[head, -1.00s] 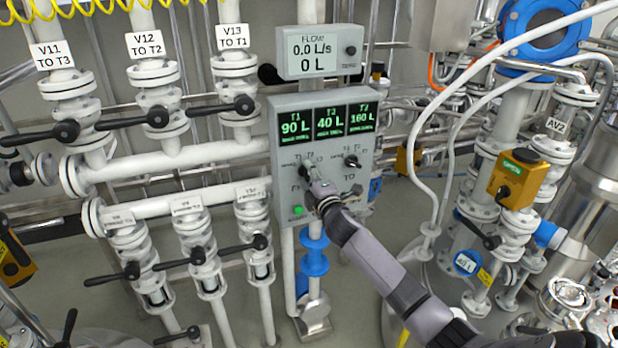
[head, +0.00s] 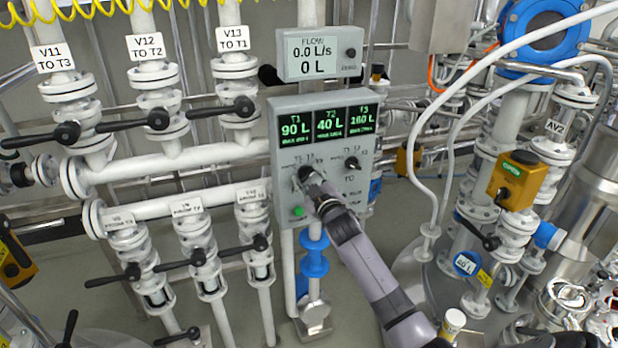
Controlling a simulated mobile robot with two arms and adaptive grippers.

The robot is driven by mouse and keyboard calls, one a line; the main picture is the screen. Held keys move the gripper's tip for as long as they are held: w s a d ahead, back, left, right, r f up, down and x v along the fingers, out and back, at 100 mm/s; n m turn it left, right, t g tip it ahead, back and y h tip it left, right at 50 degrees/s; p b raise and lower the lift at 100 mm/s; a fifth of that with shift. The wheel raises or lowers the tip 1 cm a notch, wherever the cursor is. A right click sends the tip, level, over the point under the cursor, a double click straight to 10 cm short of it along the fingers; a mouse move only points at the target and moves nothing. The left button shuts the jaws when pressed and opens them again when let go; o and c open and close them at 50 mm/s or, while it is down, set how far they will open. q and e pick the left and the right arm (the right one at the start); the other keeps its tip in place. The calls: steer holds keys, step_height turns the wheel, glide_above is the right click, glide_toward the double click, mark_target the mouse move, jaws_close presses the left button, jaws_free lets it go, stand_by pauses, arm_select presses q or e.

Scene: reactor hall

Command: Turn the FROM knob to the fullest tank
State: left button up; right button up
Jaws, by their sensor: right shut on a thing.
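The grey control panel (head: 372,206) stands at the centre of the head view. Its displays read T1 90 L (head: 292,127), T2 40 L (head: 329,123) and T3 160 L (head: 363,118). My right gripper (head: 308,176) is shut on the FROM knob (head: 303,173), the left of two black knobs, and mostly covers it. Which mark that knob points at is too small and hidden to tell. The TO knob (head: 352,163) is free on the right. A green button (head: 298,212) glows at the lower left. My left gripper is not in view.
A flow meter (head: 316,53) above the panel reads 0.0 L/s and 0 L. Pipes with black-handled valves (head: 157,118) crowd the left. White hoses (head: 420,150) and a yellow valve actuator (head: 516,181) stand to the right.

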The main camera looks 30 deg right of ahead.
steer(key=shift+f+m, duration=0.1)
steer(key=shift+m, duration=0.7)
steer(key=o, duration=1.1)
steer(key=shift+o, duration=0.2)
steer(key=v, duration=1.2)
